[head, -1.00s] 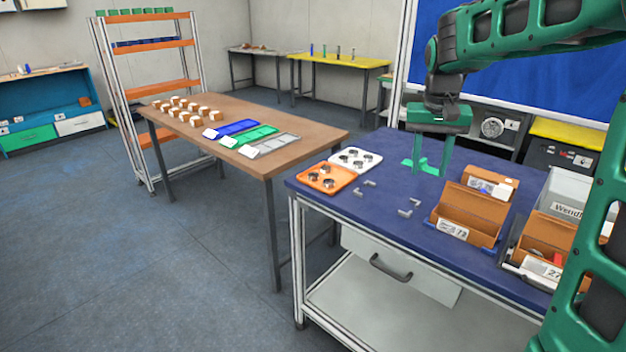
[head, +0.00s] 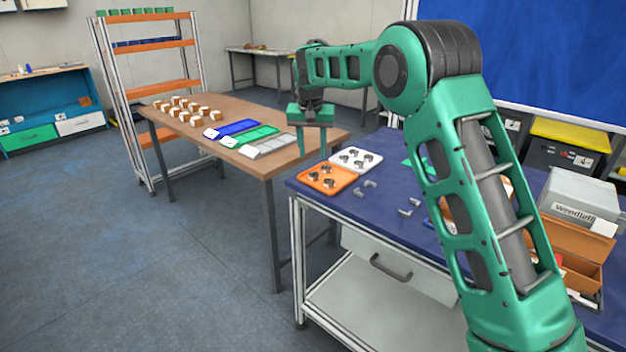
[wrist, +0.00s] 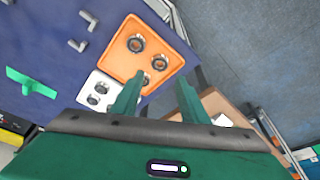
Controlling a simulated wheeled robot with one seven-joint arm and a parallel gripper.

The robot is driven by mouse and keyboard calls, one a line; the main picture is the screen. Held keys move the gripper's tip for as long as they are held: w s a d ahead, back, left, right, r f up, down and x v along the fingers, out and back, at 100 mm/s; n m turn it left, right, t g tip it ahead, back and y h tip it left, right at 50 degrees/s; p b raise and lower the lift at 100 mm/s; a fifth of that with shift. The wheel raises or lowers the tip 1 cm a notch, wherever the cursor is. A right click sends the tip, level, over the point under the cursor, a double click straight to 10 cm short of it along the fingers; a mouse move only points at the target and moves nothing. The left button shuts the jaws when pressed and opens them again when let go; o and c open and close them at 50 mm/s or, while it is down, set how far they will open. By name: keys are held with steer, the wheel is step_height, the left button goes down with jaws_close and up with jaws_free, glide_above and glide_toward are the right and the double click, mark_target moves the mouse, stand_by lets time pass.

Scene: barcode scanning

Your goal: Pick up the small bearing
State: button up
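An orange tray (head: 343,177) on the blue table holds a few dark ring-shaped bearings (head: 329,184); the wrist view shows them on the orange tray (wrist: 166,38) too, one bearing (wrist: 143,79) close to a finger in the picture. A white tray (head: 375,157) beside it holds several bearings (head: 347,158), partly hidden behind a finger in the wrist view (wrist: 92,99). I cannot tell which is the small bearing. My gripper (head: 312,148) points down, open and empty, above the far-left side of the trays. In the wrist view its fingers (wrist: 160,84) stand apart.
Grey angled parts (head: 370,183) and a green piece (wrist: 30,83) lie on the blue table (head: 345,205). Orange bins (head: 575,240) and a grey box (head: 580,195) stand at right. A brown table (head: 240,115) with coloured trays and small boxes stands at left.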

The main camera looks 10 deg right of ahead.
mark_target(314, 174)
steer(key=x, duration=0.9)
steer(key=shift+f, duration=0.1)
steer(key=c, duration=0.8)
